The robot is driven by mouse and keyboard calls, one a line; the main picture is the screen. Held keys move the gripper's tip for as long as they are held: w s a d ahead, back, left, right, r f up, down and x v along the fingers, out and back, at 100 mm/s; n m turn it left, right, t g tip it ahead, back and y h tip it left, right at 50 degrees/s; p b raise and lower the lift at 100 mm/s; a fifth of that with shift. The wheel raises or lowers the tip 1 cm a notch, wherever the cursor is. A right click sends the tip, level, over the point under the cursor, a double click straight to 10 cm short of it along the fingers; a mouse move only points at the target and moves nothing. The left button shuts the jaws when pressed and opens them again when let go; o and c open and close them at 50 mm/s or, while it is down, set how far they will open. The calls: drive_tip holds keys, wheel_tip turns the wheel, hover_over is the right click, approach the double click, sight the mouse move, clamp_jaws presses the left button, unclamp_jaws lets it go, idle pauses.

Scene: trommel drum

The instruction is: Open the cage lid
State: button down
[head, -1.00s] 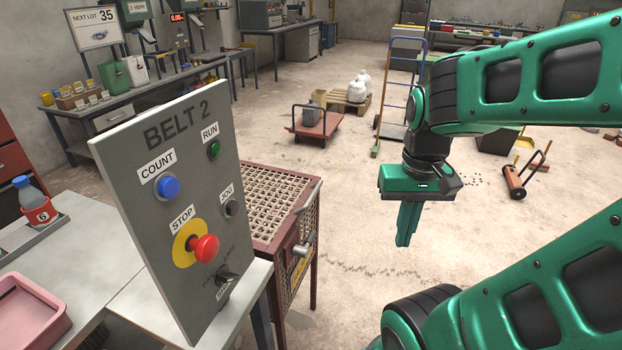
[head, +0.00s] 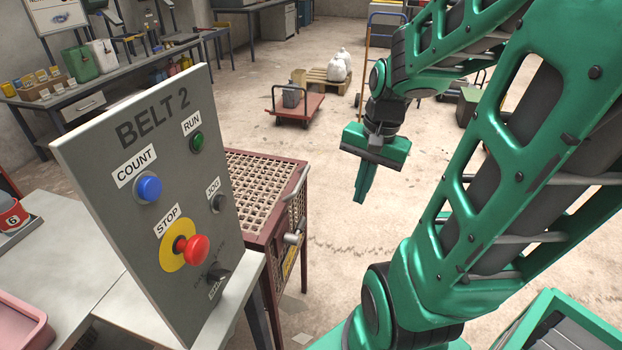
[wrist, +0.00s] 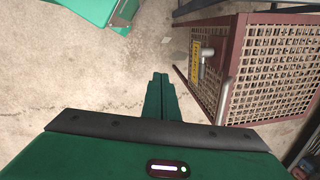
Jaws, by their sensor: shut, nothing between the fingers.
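The cage (head: 262,178) has a dark red frame and a mesh lid (head: 256,190), which lies flat and closed on top. A grey bar handle (head: 297,187) runs along the lid's right edge, and a grey latch-like fitting (head: 293,238) is on the side below it. The control panel hides the cage's left part. My gripper (head: 360,200) is shut and empty, pointing down over the floor to the right of the cage, apart from it. In the wrist view the shut fingers (wrist: 160,85) are left of the cage (wrist: 262,65), its handle (wrist: 222,100) and its fitting (wrist: 206,60).
The grey BELT 2 panel (head: 100,150) with its red stop button (head: 191,249) stands close in front of the cage's left side. A red cart (head: 297,108) is on the floor behind. The floor right of the cage is clear.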

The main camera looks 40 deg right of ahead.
drive_tip(key=w+d+f+m+t+y, duration=0.2)
drive_tip(key=w+d+f+m, duration=0.15)
drive_tip(key=w+m, duration=0.4)
drive_tip(key=w+d+f+m+t+y, duration=0.2)
drive_tip(key=w+d+f+m+t, duration=0.15)
drive_tip(key=w+m, duration=0.4)
drive_tip(key=w+a+f, duration=0.3)
drive_tip(key=w+a, duration=0.2)
drive_tip(key=shift+w+f+m+g, duration=0.2)
drive_tip(key=shift+w+m+g, duration=0.1)
drive_tip(key=shift+w+g, duration=0.05)
